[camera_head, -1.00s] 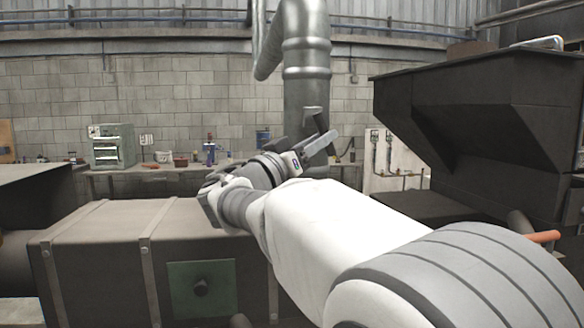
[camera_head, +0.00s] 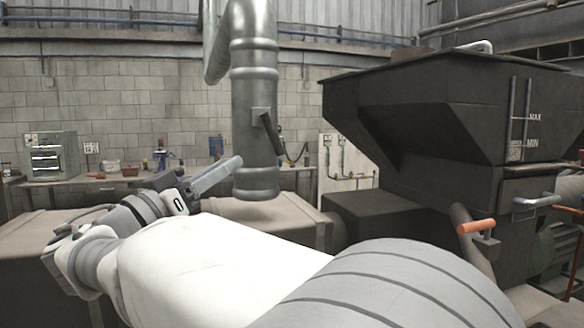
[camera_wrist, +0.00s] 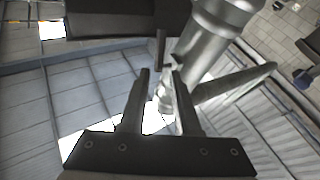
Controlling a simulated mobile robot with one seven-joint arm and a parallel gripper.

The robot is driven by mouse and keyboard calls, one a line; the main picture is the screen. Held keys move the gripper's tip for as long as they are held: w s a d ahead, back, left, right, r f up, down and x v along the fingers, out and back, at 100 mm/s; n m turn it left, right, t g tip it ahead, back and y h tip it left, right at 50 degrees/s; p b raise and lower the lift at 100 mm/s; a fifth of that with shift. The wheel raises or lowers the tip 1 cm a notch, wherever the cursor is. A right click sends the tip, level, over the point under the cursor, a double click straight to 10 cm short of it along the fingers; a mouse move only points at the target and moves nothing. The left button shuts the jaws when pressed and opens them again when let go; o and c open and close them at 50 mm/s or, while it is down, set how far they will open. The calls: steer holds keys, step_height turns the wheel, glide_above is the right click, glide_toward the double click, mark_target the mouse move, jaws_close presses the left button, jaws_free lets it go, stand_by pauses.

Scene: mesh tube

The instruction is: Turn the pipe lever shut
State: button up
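A dark lever (camera_head: 273,135) sits on a small grey bracket on the front right of the vertical metal pipe (camera_head: 254,90). It slants down to the right. My gripper (camera_head: 222,170) is left of the lever and lower, with a visible gap between them in the head view. In the wrist view, my gripper's two fingers (camera_wrist: 161,75) stand apart with nothing between them.
A dark hopper (camera_head: 440,110) with an orange-handled lever (camera_head: 476,226) stands at the right. A low metal duct box (camera_head: 290,208) lies behind my arm. A workbench with a small cabinet (camera_head: 46,156) stands along the block wall.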

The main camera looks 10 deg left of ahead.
steer(key=shift+d, duration=0.2)
steer(key=shift+c, duration=1.1)
steer(key=d+n, duration=0.2)
steer(key=d+n+y, duration=0.1)
steer(key=d+n, duration=0.1)
steer(key=d+f+n+g, duration=0.1)
steer(key=d+n, duration=0.1)
steer(key=n, duration=0.1)
steer(key=shift+w+f+y, duration=0.1)
steer(key=shift+w+y, duration=0.15)
steer(key=shift+y, duration=0.15)
jaws_close()
steer(key=n+t+y, duration=0.2)
steer(key=n+y, duration=0.4)
steer(key=n, duration=1.1)
glide_toward(274, 142)
steer(key=x, duration=0.7)
